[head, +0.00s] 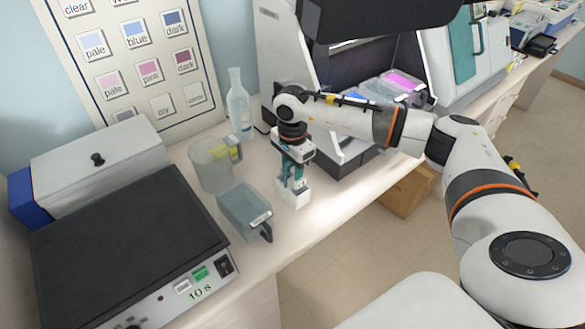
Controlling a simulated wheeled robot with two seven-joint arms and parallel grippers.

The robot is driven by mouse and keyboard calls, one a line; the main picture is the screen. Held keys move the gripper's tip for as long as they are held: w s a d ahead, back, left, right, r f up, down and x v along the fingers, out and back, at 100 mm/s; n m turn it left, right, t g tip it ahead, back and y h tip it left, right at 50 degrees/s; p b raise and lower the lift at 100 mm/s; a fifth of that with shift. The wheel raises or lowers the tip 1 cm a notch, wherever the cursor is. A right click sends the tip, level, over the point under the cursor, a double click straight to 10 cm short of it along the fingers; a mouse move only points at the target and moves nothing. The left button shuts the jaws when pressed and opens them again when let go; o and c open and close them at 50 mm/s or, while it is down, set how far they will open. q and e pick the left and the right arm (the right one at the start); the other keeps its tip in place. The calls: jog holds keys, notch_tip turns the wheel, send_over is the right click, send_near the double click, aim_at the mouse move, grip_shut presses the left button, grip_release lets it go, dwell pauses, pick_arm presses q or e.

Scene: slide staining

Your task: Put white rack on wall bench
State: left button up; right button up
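The white rack (293,195) is small and upright, over the front part of the wall bench (330,205), right of a grey-blue container. My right gripper (295,178) points straight down at the rack's top, and its fingers look closed on the rack's upper part. The rack's base appears at or just above the bench top; I cannot tell whether it touches. My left gripper is not in view.
A clear beaker (212,165) and a grey-blue handled container (245,210) stand left of the rack. A bottle (238,105) stands behind. A dark-topped hot plate (120,250) fills the left. An open-fronted cabinet with trays (375,88) stands right. Bare bench lies right of the rack.

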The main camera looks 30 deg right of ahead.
jog(key=shift+r+b, duration=0.35)
jog(key=shift+r, duration=0.1)
notch_tip(320, 180, up, 10)
jog(key=b, duration=0.3)
jog(key=shift+r, duration=0.65)
jog(key=shift+f, duration=0.1)
